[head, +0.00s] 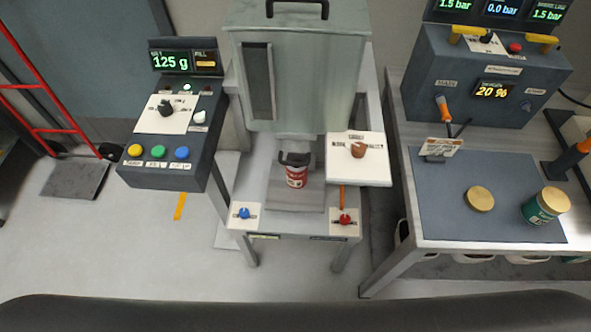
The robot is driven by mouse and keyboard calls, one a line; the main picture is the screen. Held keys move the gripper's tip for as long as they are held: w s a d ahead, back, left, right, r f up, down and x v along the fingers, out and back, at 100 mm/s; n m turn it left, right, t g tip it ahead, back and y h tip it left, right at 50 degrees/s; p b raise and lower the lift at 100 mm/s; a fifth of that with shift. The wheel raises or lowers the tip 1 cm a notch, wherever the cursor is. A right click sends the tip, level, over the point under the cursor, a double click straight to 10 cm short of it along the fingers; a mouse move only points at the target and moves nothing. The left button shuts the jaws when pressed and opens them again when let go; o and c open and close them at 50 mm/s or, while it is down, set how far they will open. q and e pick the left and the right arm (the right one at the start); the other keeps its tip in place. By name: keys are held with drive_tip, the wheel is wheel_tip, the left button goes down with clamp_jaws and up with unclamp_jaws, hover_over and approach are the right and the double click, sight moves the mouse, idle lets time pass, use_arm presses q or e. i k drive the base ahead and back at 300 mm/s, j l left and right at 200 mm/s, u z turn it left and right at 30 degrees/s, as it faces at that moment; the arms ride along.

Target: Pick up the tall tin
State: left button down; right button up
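A green tin with a gold lid (545,205) stands on the blue-grey mat of the right-hand bench, near the mat's right edge. A smaller red tin or jar (297,177) with a pale label stands under the hopper of the middle machine. A dark piece sits at its top, and I cannot tell whether it belongs to the tin. A flat, round gold piece (480,199) lies on the mat to the left of the green tin, apart from it. Neither of my grippers shows in the head view.
The bench mat (465,225) is clear in front of the gold piece. A small sign (440,148) and a control box (490,75) stand behind. A button console (165,175) is at the left. A white panel (358,172) with a brown knob juts out beside the hopper.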

sight(297, 176)
drive_tip(key=k+l, duration=0.1)
drive_tip(key=l, duration=0.45)
drive_tip(key=k+l+z, duration=0.1)
drive_tip(key=l, duration=0.95)
drive_tip(key=k+l, duration=0.15)
drive_tip(key=l, duration=0.4)
drive_tip(key=z, duration=0.05)
